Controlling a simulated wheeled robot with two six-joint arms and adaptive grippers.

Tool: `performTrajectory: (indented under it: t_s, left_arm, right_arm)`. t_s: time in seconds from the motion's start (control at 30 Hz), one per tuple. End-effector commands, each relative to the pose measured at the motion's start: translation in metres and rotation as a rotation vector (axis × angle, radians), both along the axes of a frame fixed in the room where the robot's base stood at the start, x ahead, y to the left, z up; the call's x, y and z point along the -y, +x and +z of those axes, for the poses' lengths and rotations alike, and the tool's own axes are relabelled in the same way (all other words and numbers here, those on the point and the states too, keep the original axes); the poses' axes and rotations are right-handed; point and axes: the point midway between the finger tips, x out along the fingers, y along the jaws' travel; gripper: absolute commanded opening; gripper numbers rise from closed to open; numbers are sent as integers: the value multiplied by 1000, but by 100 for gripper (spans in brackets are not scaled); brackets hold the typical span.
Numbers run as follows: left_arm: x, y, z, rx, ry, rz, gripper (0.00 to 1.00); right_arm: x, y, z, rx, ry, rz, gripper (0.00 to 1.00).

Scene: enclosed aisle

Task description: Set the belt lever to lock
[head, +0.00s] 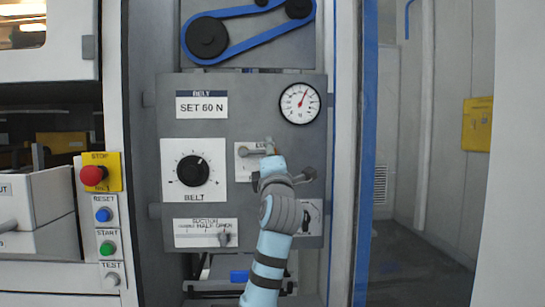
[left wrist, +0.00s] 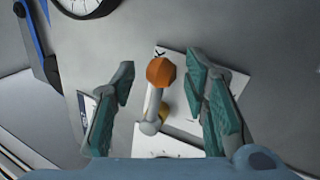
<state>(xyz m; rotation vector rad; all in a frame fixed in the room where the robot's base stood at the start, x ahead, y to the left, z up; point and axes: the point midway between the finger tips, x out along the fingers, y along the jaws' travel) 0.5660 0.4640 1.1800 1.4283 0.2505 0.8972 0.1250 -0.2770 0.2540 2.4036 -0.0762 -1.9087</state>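The belt lever is a short pale lever with an orange knob (left wrist: 161,71) and a round grey pivot, on a white plate (head: 243,165) on the grey panel. In the head view its pivot (head: 243,152) shows, and the arm reaches toward the right. My left gripper (left wrist: 159,82) is open, with one finger on each side of the lever in the left wrist view. A gap shows on both sides; I see no contact. My right gripper is not in view.
A belt dial (head: 193,170) sits left of the lever plate and a gauge (head: 299,103) above right. A suction switch (head: 224,237) is below. A stop button (head: 92,175) and other buttons line the left post. A blue-edged post (head: 366,150) stands right of the panel.

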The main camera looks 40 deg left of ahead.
Motion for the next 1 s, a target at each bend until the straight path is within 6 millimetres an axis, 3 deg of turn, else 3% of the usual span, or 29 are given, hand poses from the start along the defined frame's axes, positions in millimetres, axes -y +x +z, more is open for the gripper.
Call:
performTrajectory:
  t_s: [0.33, 0.73, 1.0]
  left_arm:
    - [6, -3, -3, 0, 1, -2, 43]
    - [70, -68, -37, 2, 0, -5, 43]
    - [80, -80, -43, -1, 0, 0, 43]
  right_arm:
    - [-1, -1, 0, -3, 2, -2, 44]
    - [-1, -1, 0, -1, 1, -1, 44]
    - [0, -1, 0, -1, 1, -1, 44]
